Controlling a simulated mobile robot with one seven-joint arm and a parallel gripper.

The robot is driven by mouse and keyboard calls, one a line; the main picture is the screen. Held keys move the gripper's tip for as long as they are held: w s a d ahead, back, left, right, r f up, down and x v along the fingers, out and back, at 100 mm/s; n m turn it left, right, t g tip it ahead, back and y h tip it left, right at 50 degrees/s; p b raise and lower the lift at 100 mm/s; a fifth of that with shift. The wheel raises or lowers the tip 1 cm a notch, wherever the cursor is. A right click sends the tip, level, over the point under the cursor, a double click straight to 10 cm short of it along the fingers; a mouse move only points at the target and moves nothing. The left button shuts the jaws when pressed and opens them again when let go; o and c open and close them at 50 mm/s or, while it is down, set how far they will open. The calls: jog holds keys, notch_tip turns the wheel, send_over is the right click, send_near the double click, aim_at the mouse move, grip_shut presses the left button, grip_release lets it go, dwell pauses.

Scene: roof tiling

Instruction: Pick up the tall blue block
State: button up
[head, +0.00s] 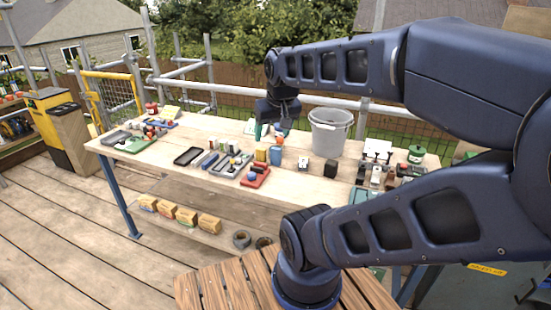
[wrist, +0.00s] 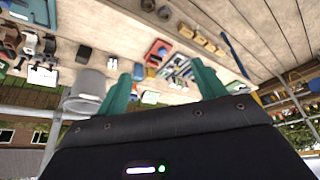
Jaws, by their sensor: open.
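A tall blue block (head: 275,156) stands upright on the workbench in the head view, close beside a yellow block (head: 261,155). A small orange thing (head: 279,141) shows at its top; I cannot tell whether it rests on it or stands behind. My gripper (head: 270,131) is above and behind these blocks, apart from them, with teal fingers pointing down. In the wrist view my gripper (wrist: 161,70) has its fingers spread wide with nothing held between them. The blue block is too small there to tell for sure.
The workbench (head: 225,205) carries many small things. A grey bucket (head: 330,134) stands right of the blocks, a black cube (head: 330,169) in front of it. A red tray (head: 255,177) and grey tray (head: 231,166) lie in front and left. Scaffold rails run behind.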

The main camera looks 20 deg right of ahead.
jog(key=shift+c, duration=1.4)
